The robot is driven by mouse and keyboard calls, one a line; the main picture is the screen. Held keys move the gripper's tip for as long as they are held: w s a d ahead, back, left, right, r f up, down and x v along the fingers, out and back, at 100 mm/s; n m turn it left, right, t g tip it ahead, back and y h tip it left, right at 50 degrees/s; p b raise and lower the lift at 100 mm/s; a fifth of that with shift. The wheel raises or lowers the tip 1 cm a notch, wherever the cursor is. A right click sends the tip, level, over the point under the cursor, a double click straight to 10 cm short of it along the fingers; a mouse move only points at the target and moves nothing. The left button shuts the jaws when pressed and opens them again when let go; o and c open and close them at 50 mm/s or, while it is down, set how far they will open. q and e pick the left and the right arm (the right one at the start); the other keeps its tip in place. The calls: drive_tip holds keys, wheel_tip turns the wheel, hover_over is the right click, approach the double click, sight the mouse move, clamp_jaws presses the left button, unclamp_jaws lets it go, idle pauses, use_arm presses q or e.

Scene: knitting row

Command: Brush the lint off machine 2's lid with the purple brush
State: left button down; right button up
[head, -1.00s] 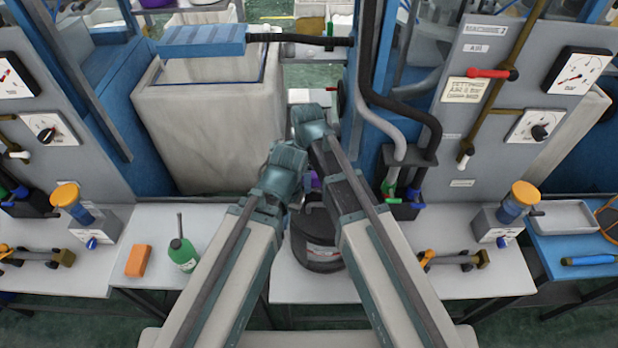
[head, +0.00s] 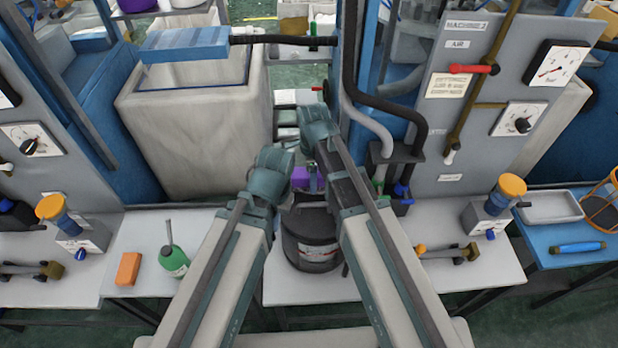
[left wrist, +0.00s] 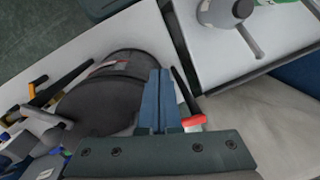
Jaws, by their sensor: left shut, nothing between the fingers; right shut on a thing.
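A purple piece (head: 299,178), which I take to be the brush, shows between my forearms, just below my right gripper and behind a round dark container. Most of it is hidden. My right gripper (head: 316,118) is shut on it; the fingertips are not clear in the head view. My left gripper (head: 272,172) is shut and empty, to the left of the right one. Its closed fingers (left wrist: 158,100) show beside the dark container in the left wrist view. The machine 2 panel (head: 440,125) is at the right. I cannot make out lint or a lid clearly.
The round dark container (head: 312,240) stands on the middle table below my arms. A green bottle (head: 174,262) and an orange block (head: 128,268) stand to the left. Brass fittings (head: 450,252) lie at the right. A large grey bin (head: 195,130) stands behind.

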drive_tip(key=shift+d+f, duration=0.15)
drive_tip(key=shift+d, duration=1.4)
drive_tip(key=shift+d, duration=1.9)
drive_tip(key=shift+s, duration=0.3)
clamp_jaws()
drive_tip(key=shift+a, duration=1.95)
drive_tip(key=shift+a+f, duration=0.1)
drive_tip(key=shift+a, duration=1.8)
